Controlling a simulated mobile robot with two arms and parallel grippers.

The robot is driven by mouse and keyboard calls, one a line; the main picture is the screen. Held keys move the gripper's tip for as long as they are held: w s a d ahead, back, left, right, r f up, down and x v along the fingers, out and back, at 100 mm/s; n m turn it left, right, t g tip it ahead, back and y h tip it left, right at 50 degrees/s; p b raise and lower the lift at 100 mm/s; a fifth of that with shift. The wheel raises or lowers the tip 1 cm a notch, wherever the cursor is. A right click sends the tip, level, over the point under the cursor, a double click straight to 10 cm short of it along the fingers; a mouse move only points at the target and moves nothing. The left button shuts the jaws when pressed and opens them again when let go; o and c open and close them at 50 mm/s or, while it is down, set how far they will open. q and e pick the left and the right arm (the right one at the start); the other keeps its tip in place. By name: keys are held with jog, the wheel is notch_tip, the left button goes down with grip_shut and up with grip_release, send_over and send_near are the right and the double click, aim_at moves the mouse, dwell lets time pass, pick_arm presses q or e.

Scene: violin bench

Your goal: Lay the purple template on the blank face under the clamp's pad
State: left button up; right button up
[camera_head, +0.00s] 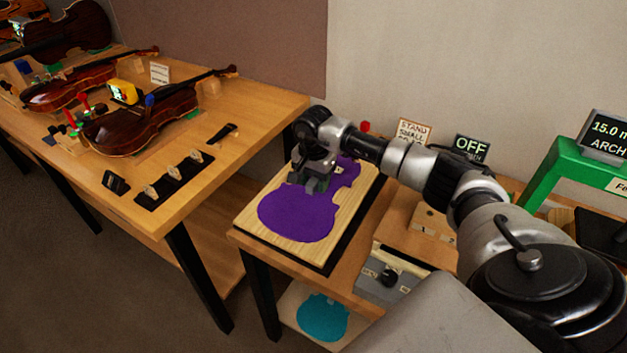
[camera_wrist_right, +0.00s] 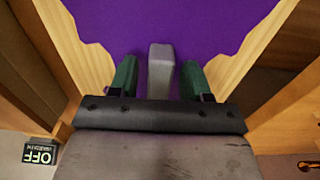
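The purple template (camera_head: 295,217) is violin-shaped and lies flat over the pale wooden blank (camera_head: 262,190) on the right-hand bench. My right gripper (camera_head: 311,184) is above the template's waist, pointing down. In the right wrist view, its green fingertips (camera_wrist_right: 157,82) stand apart on either side of a grey block (camera_wrist_right: 160,70), with narrow gaps on both sides. The purple sheet (camera_wrist_right: 165,25) and bare wood beside it show beyond the fingers. A red knob (camera_head: 365,126) shows behind my arm; I cannot make out the clamp's pad. My left gripper is out of view.
A teal template (camera_head: 322,318) lies on a lower shelf. A grey box with a dial (camera_head: 389,278) and a numbered wooden block (camera_head: 432,222) stand right of the blank. A green frame (camera_head: 560,165) is farther right. Violins (camera_head: 140,120) lie on the left table.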

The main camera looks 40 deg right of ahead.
jog(key=shift+o, duration=0.4)
jog(key=shift+f, duration=0.1)
notch_tip(320, 180, up, 11)
jog(key=b, duration=0.1)
jog(key=shift+b, duration=0.3)
